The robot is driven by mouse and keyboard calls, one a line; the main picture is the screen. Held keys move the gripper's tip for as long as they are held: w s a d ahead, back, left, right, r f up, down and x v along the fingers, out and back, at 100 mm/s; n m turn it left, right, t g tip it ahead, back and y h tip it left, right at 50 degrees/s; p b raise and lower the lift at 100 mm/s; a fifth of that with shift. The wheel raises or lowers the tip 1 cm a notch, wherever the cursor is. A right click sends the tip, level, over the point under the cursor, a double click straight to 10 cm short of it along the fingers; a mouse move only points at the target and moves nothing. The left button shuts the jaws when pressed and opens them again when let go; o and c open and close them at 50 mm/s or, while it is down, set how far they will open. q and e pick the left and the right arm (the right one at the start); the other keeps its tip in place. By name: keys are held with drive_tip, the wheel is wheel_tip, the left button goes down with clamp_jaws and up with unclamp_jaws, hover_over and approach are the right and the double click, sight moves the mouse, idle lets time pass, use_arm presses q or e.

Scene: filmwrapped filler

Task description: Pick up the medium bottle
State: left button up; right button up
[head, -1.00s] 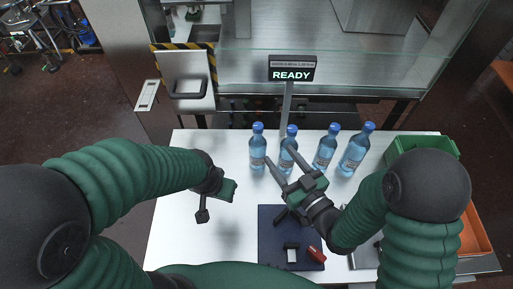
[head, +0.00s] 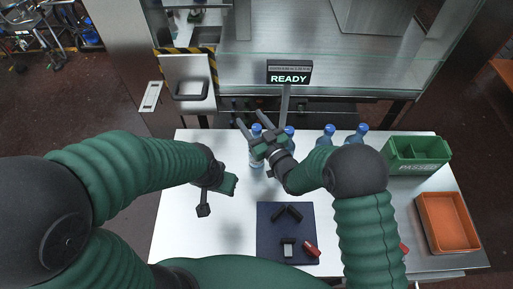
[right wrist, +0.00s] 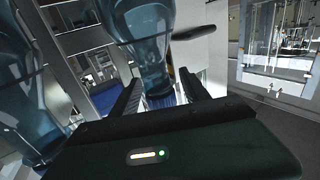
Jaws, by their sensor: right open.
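Several clear blue bottles with blue caps stand upright in a row along the back of the white table: the leftmost (head: 256,161), the second (head: 290,132), the third (head: 328,131) and the rightmost (head: 360,132). I cannot tell which is the medium one. My right gripper (head: 252,121) is open over the leftmost bottle and partly hides it. In the right wrist view, a bottle (right wrist: 150,48) shows upside down, its neck and cap near the opening between the fingers (right wrist: 160,95). Another bottle (right wrist: 22,90) is at the left there. My left gripper (head: 214,190) hangs above the table's left part.
A dark mat (head: 268,235) with small black parts and a red item (head: 311,249) lies in front. A green crate (head: 418,168) and an orange tray (head: 448,222) are at right. A READY sign (head: 289,78) on a post stands behind the bottles.

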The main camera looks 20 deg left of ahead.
drive_tip(key=shift+s+d, duration=0.1)
drive_tip(key=c, duration=0.3)
clamp_jaws()
idle(0.9)
